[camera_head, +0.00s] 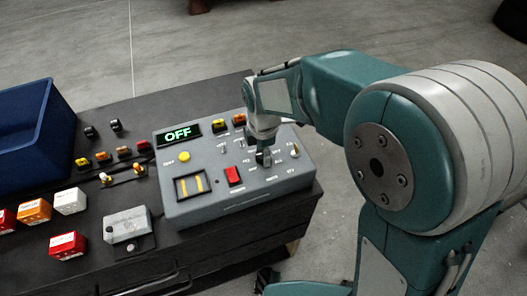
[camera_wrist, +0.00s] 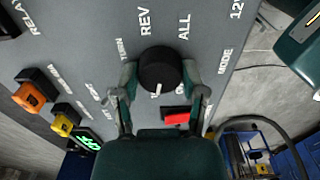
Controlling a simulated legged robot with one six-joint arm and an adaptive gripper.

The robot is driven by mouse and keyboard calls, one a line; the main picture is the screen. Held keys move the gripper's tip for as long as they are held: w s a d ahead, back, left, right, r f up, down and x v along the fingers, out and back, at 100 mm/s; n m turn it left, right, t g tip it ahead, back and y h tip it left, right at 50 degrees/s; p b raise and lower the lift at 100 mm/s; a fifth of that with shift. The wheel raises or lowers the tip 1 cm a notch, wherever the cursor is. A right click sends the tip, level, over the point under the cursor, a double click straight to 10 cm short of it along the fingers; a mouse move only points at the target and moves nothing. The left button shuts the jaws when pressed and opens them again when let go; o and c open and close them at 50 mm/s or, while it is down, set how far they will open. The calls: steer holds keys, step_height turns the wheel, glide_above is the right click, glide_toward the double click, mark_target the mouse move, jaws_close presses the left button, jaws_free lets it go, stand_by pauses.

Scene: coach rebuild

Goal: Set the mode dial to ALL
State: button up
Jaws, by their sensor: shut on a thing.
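The mode dial (camera_wrist: 161,66) is a round black knob on a grey control panel. A white mark on it points toward the bottom of the wrist view, away from the ALL label (camera_wrist: 184,27), which is printed above and right of the knob. My gripper (camera_wrist: 160,74) has one finger on each side of the dial and is shut on it. In the head view my gripper (camera_head: 263,157) reaches down to the right part of the grey control box (camera_head: 205,205) and largely hides the dial. The box's display (camera_head: 178,135) reads OFF in green.
A red switch (camera_head: 234,175) and a yellow button (camera_head: 184,157) sit left of my gripper on the box. A REV label (camera_wrist: 144,22) is beside ALL. A blue bin (camera_head: 45,120), coloured blocks and small parts are farther left on the dark bench.

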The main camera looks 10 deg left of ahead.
steer(key=m, duration=0.5)
steer(key=shift+f+m, duration=0.1)
steer(key=shift+m, duration=0.2)
steer(key=m, duration=0.4)
steer(key=shift+m, duration=0.3)
steer(key=m, duration=1)
steer(key=shift+m, duration=0.4)
steer(key=m, duration=1.5)
steer(key=shift+m, duration=2.5)
